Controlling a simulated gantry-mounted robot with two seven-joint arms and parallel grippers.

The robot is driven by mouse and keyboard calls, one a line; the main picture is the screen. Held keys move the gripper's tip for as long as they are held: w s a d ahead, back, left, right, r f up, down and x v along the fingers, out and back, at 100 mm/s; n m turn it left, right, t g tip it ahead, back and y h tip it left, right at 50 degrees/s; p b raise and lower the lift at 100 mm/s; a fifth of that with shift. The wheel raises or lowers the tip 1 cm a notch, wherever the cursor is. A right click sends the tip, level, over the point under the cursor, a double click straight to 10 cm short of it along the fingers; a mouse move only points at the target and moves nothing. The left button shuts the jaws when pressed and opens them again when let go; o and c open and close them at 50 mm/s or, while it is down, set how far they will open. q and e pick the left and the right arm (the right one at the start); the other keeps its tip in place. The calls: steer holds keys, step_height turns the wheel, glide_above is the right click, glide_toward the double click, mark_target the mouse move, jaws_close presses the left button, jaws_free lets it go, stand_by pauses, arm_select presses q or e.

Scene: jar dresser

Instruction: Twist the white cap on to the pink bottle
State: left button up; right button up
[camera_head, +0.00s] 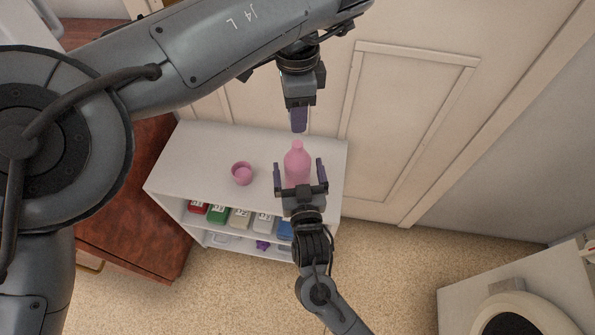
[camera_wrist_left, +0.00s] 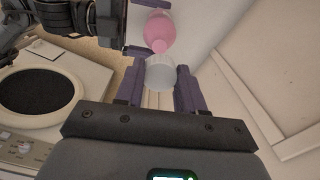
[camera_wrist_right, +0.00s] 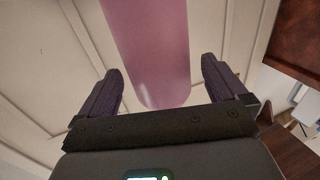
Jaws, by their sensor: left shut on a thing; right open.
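The pink bottle (camera_head: 297,163) stands upright on the white shelf top near its right end. My right gripper (camera_head: 299,168) is open, its fingers on either side of the bottle with gaps. In the right wrist view the bottle (camera_wrist_right: 148,50) shows between the spread fingers. My left gripper (camera_head: 299,128) is above and behind the bottle, fingers pointing down. In the left wrist view it is shut on the white cap (camera_wrist_left: 160,73), with the bottle (camera_wrist_left: 158,35) just beyond. In the head view the cap is mostly hidden by the fingers.
A small pink cup (camera_head: 242,173) stands left of the bottle on the shelf top (camera_head: 200,150). Several coloured containers (camera_head: 218,214) fill the shelves below. A wooden dresser (camera_head: 140,225) is at left, and a white appliance (camera_head: 460,300) is at lower right.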

mark_target(296, 144)
steer(key=shift+w+a, duration=0.15)
steer(key=shift+w, duration=1)
steer(key=shift+c, duration=0.5)
steer(key=c, duration=1.4)
arm_select(q)
steer(key=shift+f, duration=2.5)
